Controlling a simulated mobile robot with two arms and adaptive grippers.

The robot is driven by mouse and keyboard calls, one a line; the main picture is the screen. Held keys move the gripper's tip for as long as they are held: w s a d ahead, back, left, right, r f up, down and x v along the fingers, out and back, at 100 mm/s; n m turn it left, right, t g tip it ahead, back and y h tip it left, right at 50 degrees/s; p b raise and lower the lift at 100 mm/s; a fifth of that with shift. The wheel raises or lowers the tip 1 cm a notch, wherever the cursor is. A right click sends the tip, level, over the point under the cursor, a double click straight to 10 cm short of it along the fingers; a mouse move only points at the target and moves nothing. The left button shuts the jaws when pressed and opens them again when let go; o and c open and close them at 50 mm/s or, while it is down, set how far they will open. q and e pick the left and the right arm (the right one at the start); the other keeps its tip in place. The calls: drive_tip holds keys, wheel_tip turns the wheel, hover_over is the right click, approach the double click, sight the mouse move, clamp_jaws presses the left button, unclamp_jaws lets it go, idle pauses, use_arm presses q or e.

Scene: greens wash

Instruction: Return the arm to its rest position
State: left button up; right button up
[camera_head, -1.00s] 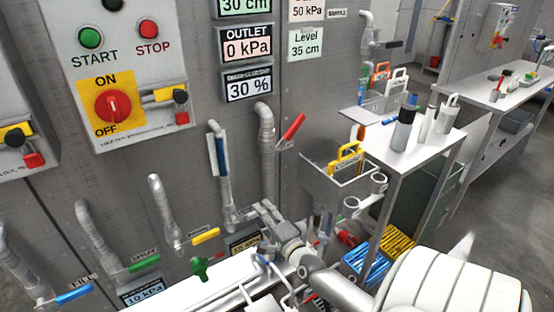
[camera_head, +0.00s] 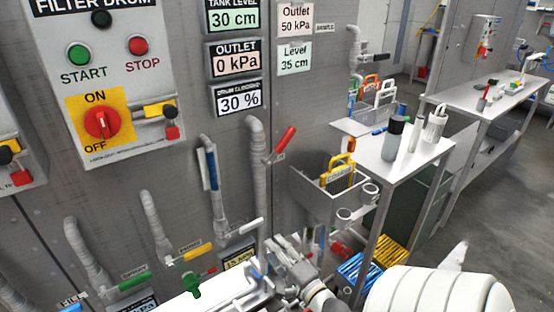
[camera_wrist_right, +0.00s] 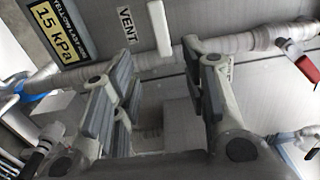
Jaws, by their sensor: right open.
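My right arm, white and grey, comes in from the bottom right of the head view. My right gripper (camera_head: 279,254) is in front of the grey panel wall, low and near the middle, beside the white-handled valve (camera_head: 245,228). In the right wrist view the gripper (camera_wrist_right: 160,100) has its two fingers wide apart with nothing between them. Behind the fingers are the panel, a VENT label (camera_wrist_right: 127,23) and a 15 kPa display (camera_wrist_right: 55,30). My left gripper is not in view.
A red-handled valve (camera_head: 285,140) is on the panel above my right gripper. A metal bin (camera_head: 325,198) with yellow-handled items hangs to its right. A white side table (camera_head: 400,158) with bottles stands further right. Blue and yellow crates (camera_head: 385,252) sit below.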

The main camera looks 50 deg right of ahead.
idle(0.3)
drive_tip(key=s+a+f+n+g+y, duration=0.1)
drive_tip(key=s+a+f+n+g, duration=0.15)
drive_tip(key=f, duration=0.65)
drive_tip(key=s+a+f+n+g+y, duration=0.1)
drive_tip(key=s+a+f+n+g, duration=0.2)
drive_tip(key=f, duration=0.7)
drive_tip(key=s+a+f+n+g+y, duration=0.15)
drive_tip(key=s+f+n, duration=0.3)
drive_tip(key=f, duration=0.45)
drive_tip(key=s+a+f+n+g, duration=0.4)
drive_tip(key=s+a+f+n, duration=0.2)
drive_tip(key=s+f, duration=0.3)
drive_tip(key=s+a+f+n+g, duration=0.5)
drive_tip(key=s+f, duration=0.4)
drive_tip(key=s, duration=0.6)
drive_tip(key=shift+a+f+n+g, duration=0.35)
drive_tip(key=shift+a+n, duration=0.45)
drive_tip(key=shift+n, duration=0.4)
